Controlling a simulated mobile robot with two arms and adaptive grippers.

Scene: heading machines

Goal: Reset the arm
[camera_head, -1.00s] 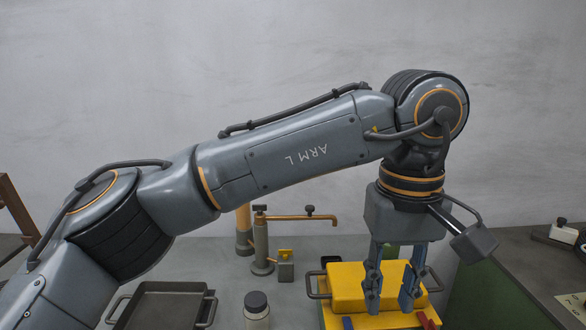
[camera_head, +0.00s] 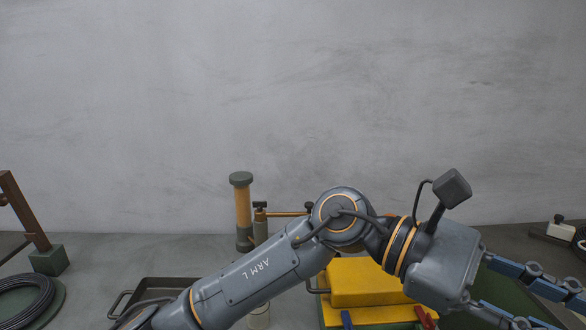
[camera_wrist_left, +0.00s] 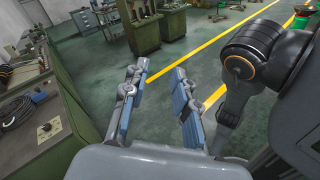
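My left arm, marked ARM L, comes in from the lower left in the head view. Its left gripper (camera_head: 545,298) points to the right at the lower right, in front of the green machine side. Its two blue fingers are apart, with nothing between them. In the left wrist view the same gripper (camera_wrist_left: 163,72) shows spread fingers over the open floor. My right gripper is in neither view.
A dark tray (camera_head: 170,287), an orange-and-grey post (camera_head: 243,210) and a coil of black cable (camera_head: 25,297) are also there. The wrist view shows green machines (camera_wrist_left: 142,32) and floor with yellow lines (camera_wrist_left: 225,38).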

